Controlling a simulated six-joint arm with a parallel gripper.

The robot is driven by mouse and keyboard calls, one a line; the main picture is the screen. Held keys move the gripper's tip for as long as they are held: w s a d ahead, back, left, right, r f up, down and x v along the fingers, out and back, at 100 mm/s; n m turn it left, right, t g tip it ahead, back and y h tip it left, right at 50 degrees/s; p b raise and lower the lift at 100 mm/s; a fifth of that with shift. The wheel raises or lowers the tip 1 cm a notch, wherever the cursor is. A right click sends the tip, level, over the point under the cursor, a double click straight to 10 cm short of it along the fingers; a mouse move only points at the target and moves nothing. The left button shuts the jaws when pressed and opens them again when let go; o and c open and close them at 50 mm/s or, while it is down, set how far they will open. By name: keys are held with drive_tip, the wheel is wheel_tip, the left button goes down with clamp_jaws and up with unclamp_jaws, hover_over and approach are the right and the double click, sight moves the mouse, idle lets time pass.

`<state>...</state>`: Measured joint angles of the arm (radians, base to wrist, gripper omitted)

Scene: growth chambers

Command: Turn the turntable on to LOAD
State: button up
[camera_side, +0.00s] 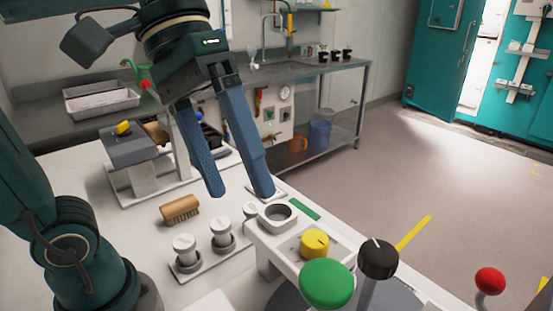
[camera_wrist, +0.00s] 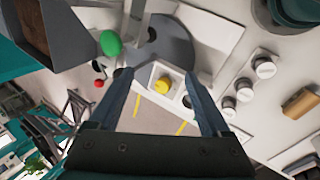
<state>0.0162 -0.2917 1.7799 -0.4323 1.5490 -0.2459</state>
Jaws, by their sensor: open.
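A yellow knob (camera_side: 315,243) sits in a pale panel (camera_side: 345,240) at the front of the bench. The wrist view shows the knob (camera_wrist: 162,85) between my fingers in the picture. A grey disc (camera_wrist: 176,48), possibly the turntable, lies beside the panel; in the side view it is partly hidden behind the green and black knobs. I cannot read any LOAD label. My gripper (camera_side: 240,194) is open and empty, pointing down above the bench, left of and behind the yellow knob in the side view. It also shows in the wrist view (camera_wrist: 158,82).
A green round knob (camera_side: 326,283), a black knob (camera_side: 378,258) and a red ball knob (camera_side: 490,280) stand near the yellow one. A white ring holder (camera_side: 277,213), white-capped jars (camera_side: 222,233) and a wooden brush (camera_side: 180,209) are left of it.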

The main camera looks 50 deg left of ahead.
drive_tip(key=a+r+m+t+y, duration=0.2)
drive_tip(key=a+t+y, duration=0.3)
drive_tip(key=a, duration=0.4)
wheel_tip(320, 180, down, 13)
drive_tip(key=shift+s+a+f+m+g+h, duration=0.35)
drive_tip(key=shift+a+m+g+h, duration=0.5)
drive_tip(key=shift+m, duration=2.9)
drive_tip(key=shift+s+a+f+m+g+h, duration=0.35)
drive_tip(key=shift+a+m+g, duration=0.95)
drive_tip(key=shift+m, duration=2.5)
drive_tip(key=shift+s+a+f+m+g+h, duration=0.15)
drive_tip(key=shift+a+f+m+g+h, duration=0.85)
drive_tip(key=shift+m, duration=2.75)
drive_tip(key=shift+d+r+g+y, duration=0.25)
drive_tip(key=shift+r+g+y, duration=0.1)
drive_tip(key=shift+r, duration=0.2)
